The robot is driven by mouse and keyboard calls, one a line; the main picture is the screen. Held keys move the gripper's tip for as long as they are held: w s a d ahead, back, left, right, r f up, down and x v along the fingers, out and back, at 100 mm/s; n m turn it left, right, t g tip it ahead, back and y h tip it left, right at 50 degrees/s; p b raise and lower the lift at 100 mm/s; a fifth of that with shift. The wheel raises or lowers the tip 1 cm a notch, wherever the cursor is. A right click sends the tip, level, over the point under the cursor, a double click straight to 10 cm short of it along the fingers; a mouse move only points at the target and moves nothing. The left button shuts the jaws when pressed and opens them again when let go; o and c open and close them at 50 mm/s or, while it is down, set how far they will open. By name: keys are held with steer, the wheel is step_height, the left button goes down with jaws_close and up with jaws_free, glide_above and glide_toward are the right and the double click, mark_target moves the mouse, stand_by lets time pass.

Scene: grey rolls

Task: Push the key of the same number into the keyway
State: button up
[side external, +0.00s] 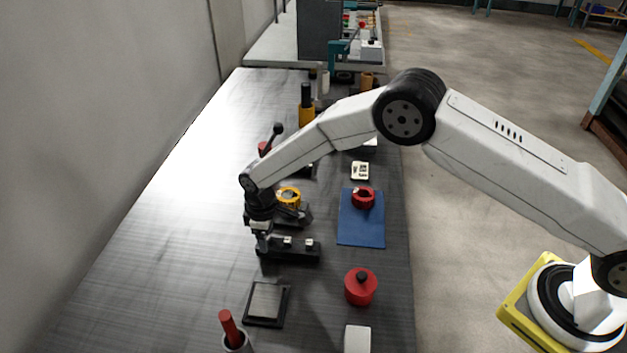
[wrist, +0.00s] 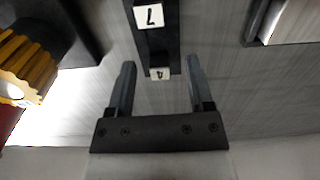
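A black block (side external: 290,250) on the table carries small pale pieces. In the wrist view a dark bar (wrist: 160,45) has a white numbered tile that looks like a 7 (wrist: 149,16), and a smaller one like a 4 (wrist: 160,73). My gripper (side external: 262,245) points down at the block's left end. In the wrist view my gripper (wrist: 158,65) has its fingers apart, the smaller tile showing between the tips; I cannot tell whether they touch it. A yellow ring (side external: 288,195) sits on a dark fixture just behind. I cannot make out a keyway.
A red ring (side external: 362,198) lies on a blue mat (side external: 360,232) to the right. A red round part (side external: 360,287) and a framed plate (side external: 266,300) are in front. A white numbered tile (side external: 360,170) lies behind the mat. The left of the table is clear.

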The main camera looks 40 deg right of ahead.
jaws_close()
steer(key=shift+r, duration=0.15)
steer(key=shift+r, duration=0.8)
steer(key=s+d+r, duration=0.2)
steer(key=s+r, duration=0.3)
steer(key=s, duration=0.1)
steer(key=s+d+r, duration=0.2)
steer(key=s+r, duration=0.4)
steer(key=s, duration=0.1)
steer(key=shift+d, duration=0.3)
steer(key=shift+s, duration=0.1)
